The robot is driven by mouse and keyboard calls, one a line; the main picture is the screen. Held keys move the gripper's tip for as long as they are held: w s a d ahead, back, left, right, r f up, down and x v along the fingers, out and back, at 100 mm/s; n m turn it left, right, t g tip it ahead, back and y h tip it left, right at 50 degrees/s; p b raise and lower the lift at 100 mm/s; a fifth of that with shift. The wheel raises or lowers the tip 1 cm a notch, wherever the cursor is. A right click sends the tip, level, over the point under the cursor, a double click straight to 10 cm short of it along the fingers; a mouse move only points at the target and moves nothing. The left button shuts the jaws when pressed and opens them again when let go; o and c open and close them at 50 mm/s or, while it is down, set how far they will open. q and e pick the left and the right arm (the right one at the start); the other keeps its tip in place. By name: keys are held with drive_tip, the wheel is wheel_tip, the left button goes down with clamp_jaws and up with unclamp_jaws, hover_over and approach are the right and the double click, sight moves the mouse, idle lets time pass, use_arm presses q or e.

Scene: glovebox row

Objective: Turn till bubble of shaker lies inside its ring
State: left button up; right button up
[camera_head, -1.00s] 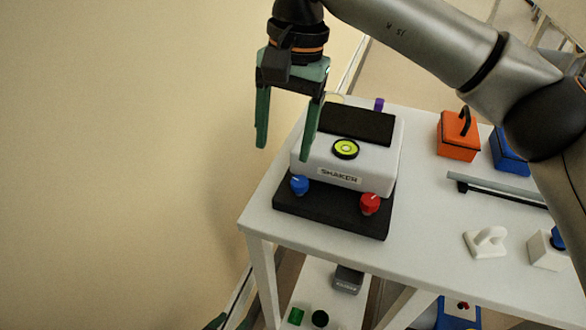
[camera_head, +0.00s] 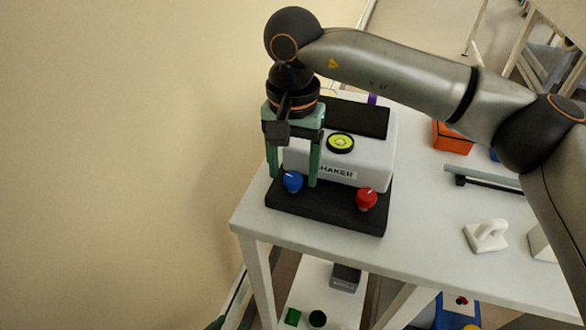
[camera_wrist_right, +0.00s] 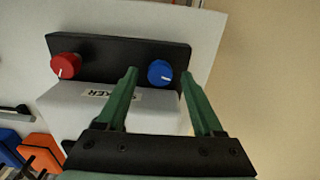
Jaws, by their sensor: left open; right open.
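The white shaker (camera_head: 370,165) stands on a black base (camera_head: 330,209) on the table, a dark plate on top. Its round level (camera_head: 340,142) has a black rim and a yellow-green face; the bubble's exact place against its ring is too small to tell. A blue knob (camera_head: 292,183) and a red knob (camera_head: 366,199) sit at the base's front. My right gripper (camera_head: 293,177) is open and points down, one finger on either side of the blue knob. In the right wrist view the blue knob (camera_wrist_right: 160,73) shows between the fingertips; contact cannot be told. My left gripper is not in view.
On the white table (camera_head: 420,215) are an orange box (camera_head: 452,137), a grey-black bar (camera_head: 485,178) and a white handled block (camera_head: 486,235) right of the shaker. A wall is close on the left. A lower shelf (camera_head: 318,285) holds small items.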

drive_tip(key=shift+f, duration=0.3)
clamp_jaws()
idle(0.5)
